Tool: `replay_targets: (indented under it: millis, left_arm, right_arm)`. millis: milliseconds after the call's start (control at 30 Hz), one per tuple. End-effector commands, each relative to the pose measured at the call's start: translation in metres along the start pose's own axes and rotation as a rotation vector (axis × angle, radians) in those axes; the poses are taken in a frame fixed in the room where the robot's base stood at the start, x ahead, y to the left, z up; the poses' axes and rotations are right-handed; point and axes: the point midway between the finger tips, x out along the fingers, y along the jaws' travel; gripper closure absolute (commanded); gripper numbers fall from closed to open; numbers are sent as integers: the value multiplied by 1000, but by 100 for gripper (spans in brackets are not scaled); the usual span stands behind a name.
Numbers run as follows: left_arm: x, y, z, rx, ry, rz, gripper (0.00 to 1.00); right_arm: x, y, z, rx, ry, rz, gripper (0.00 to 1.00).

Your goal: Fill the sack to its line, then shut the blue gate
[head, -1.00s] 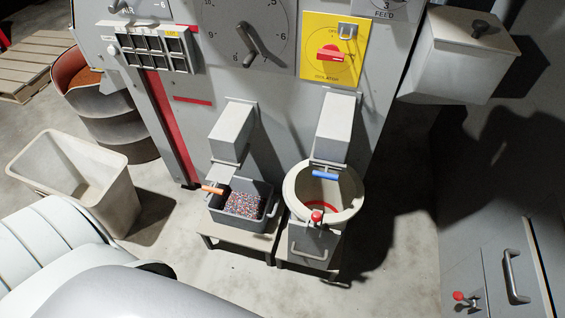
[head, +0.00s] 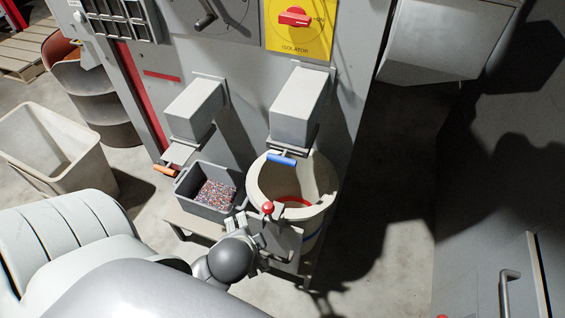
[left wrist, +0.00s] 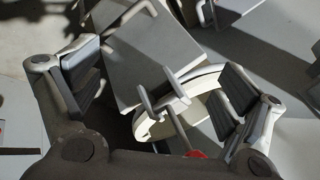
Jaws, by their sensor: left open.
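The sack (head: 325,205) stands open-mouthed and pale, with a red line visible inside. Above it is a grey chute (head: 298,107) with the blue gate handle (head: 282,159) at its lower end. A red ball knob (head: 268,207) on a lever stands at the sack's front rim; it also shows in the left wrist view (left wrist: 194,154). My left gripper (head: 250,228) is just in front of the sack, near the knob. In the left wrist view its fingers (left wrist: 160,70) are spread with nothing held. My right gripper is not in view.
Left of the sack, a grey tray (head: 183,191) of coloured granules sits under a second chute (head: 193,107) with an orange handle (head: 166,171). A beige bin (head: 70,187) and rusty drum (head: 105,115) stand left. A yellow isolator panel (head: 315,45) is above. Floor right of the sack is clear.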

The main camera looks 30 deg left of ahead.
Motion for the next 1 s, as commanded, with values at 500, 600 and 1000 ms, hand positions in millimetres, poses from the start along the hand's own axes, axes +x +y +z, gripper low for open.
replay_targets:
  millis: [500, 600, 1000]
  left_arm:
    - [-66, -98, -59, 1386, -110, -928, 7]
    - [-81, -93, -74, 1598, -160, -1072, 7]
    - [-87, -96, -104, 1803, -227, -1229, 7]
  right_arm:
    - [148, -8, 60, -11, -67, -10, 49]
    - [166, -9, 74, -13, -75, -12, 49]
    - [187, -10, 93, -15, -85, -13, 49]
